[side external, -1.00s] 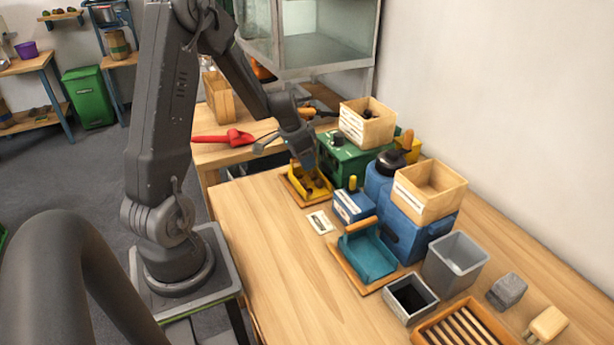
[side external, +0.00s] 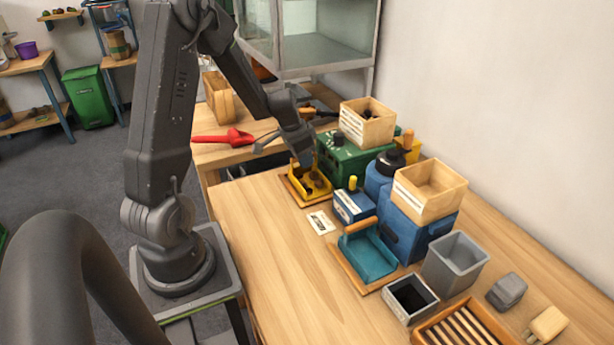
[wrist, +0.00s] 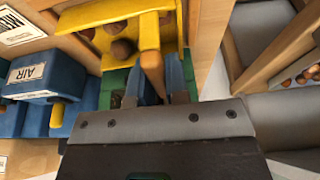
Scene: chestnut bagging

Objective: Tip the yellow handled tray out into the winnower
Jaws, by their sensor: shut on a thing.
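The yellow tray (side external: 311,184) holds several brown chestnuts and is at its wooden base at the far end of the workbench. It also shows at the top of the wrist view (wrist: 112,14). My gripper (side external: 306,162) is shut on the tray's wooden handle (wrist: 151,78), which stands between its blue fingers in the wrist view. Whether the tray is clear of its base is hard to tell. A green machine (side external: 343,160) and a blue machine (side external: 405,238), each with a wooden box on top, stand right of the tray; I cannot tell which is the winnower.
A small blue box (side external: 353,206) marked AIR stands in front of the tray. A teal tray (side external: 368,256), a grey bin (side external: 454,264) and a slatted wooden tray (side external: 430,333) are nearer. The bench's left part is clear.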

